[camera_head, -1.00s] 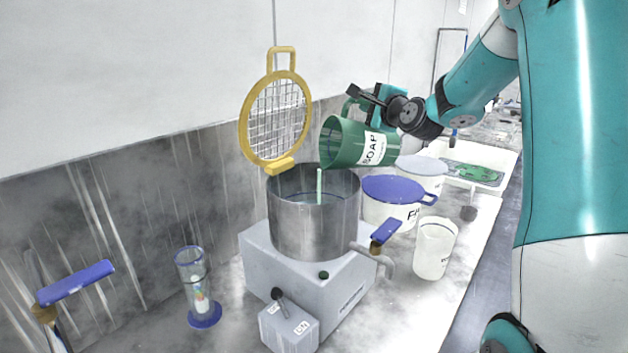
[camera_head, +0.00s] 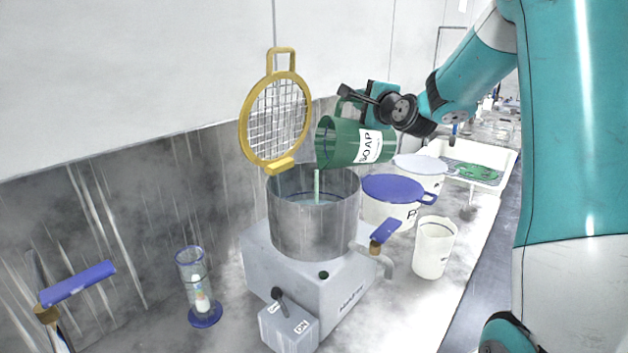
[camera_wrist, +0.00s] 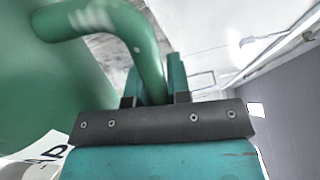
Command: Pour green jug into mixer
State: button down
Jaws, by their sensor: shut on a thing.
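The green jug (camera_head: 343,142), labelled SOAP, is tipped well over, its mouth pointing left above the mixer's steel pot (camera_head: 313,226). A thin pale-green stream (camera_head: 317,186) falls from its lip into the pot, where some liquid shows. My gripper (camera_head: 362,97) is shut on the jug's handle; in the wrist view the green handle (camera_wrist: 146,50) runs between the two fingers (camera_wrist: 155,82). The pot sits on a grey mixer base (camera_head: 290,268). The yellow-framed mesh lid (camera_head: 247,135) stands raised behind the pot. The jug's inside is mostly hidden.
A blue-lidded bucket (camera_head: 392,190) and a white beaker (camera_head: 433,247) stand right of the mixer. A blue-handled tap (camera_head: 383,235) juts from the pot's right side. A glass cylinder (camera_head: 194,275) stands left. A sink (camera_head: 505,160) lies at the back right.

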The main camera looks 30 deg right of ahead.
jog(key=shift+w+a+r+n+p, duration=0.1)
jog(key=shift+a+r+n+p, duration=0.1)
jog(key=shift+a+r+n, duration=0.4)
jog(key=shift+w+a+r+n+p, duration=0.1)
jog(key=shift+a+r+n+p, duration=0.15)
jog(key=shift+a, duration=0.5)
dwell(0.5)
jog(key=d+f+m, duration=0.1)
jog(key=d, duration=0.1)
jog(key=d+f+m+b, duration=0.1)
jog(key=d, duration=0.1)
jog(key=d+f+m+b, duration=0.1)
jog(key=d, duration=0.1)
jog(key=shift+s+d+f, duration=0.1)
jog(key=shift+s+f, duration=0.15)
jog(key=shift+s, duration=0.15)
jog(key=shift+a+r, duration=0.15)
jog(key=shift+a, duration=0.15)
jog(key=shift+s, duration=0.1)
jog(key=s+d+f+m+p, duration=0.1)
jog(key=d+f+m+p, duration=0.2)
jog(key=d+f+m, duration=0.7)
notch_tip(320, 180, down, 11)
jog(key=m+b, duration=0.4)
jog(key=m, duration=0.1)
jog(key=shift+s+d+b, duration=0.15)
jog(key=shift+d+b, duration=0.2)
jog(key=shift+d, duration=0.1)
jog(key=shift+r, duration=0.1)
